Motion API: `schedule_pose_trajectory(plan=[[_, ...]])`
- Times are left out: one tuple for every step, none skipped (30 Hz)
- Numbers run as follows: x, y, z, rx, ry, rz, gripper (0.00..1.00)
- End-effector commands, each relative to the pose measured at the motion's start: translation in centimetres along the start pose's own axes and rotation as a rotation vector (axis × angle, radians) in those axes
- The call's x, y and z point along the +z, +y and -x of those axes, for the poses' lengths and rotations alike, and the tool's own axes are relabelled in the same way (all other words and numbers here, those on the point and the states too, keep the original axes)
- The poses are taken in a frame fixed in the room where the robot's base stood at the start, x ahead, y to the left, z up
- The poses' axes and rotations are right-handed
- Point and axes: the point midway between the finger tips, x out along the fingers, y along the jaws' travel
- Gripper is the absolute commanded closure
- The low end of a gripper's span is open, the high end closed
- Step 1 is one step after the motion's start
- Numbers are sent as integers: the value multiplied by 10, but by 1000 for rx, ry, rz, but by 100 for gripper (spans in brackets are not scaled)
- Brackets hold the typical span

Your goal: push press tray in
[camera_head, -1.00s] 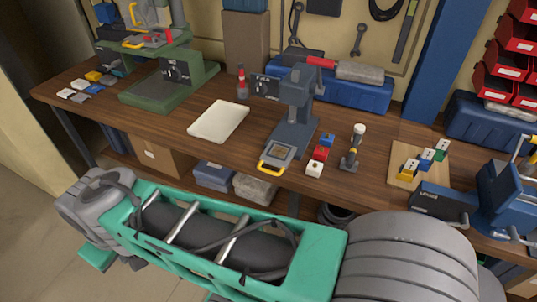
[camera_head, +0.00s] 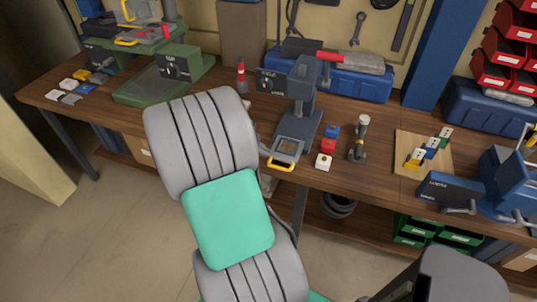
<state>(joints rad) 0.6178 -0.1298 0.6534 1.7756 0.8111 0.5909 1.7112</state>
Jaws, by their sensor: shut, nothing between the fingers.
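The dark grey press (camera_head: 300,95) stands on the wooden bench, with its red-gripped lever at the top. Its tray (camera_head: 287,148) is a flat grey plate in a frame, drawn out at the foot of the press, towards the bench's front edge. A yellow handle (camera_head: 281,165) is on the tray's front. My grey and green arm reaches up just left of the tray. My gripper cannot be made out; it seems hidden behind my arm, so I cannot tell whether it touches the tray.
Red, blue and white blocks (camera_head: 328,146) stand right of the press, beside an upright tool (camera_head: 359,138). A board with coloured pieces (camera_head: 411,155) lies farther right. A green machine base (camera_head: 165,78) stands at the left. My arm covers most of the white sheet.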

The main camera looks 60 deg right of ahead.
Motion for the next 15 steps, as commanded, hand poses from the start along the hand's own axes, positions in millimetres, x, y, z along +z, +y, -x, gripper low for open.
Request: schedule_pose_trajectory(plan=[[-1,1,-7,4,3,2,100],[-2,1,-12,4,2,2,100],[-1,1,-20,4,1,3,100],[-2,1,-26,5,2,3,100],[-1,1,-32,5,1,3,100],[-1,1,-41,5,1,4,100],[-1,1,-47,5,1,4,100],[0,1,-53,4,-1,6,100],[0,1,-60,5,-1,6,100],[0,1,-66,4,-1,6,100],[0,1,-70,4,-2,7,100],[1,0,-75,2,-3,7,100],[1,0,-79,2,-3,7,100],[1,1,-82,2,-3,7,100],[1,1,-84,1,-4,7,100]])
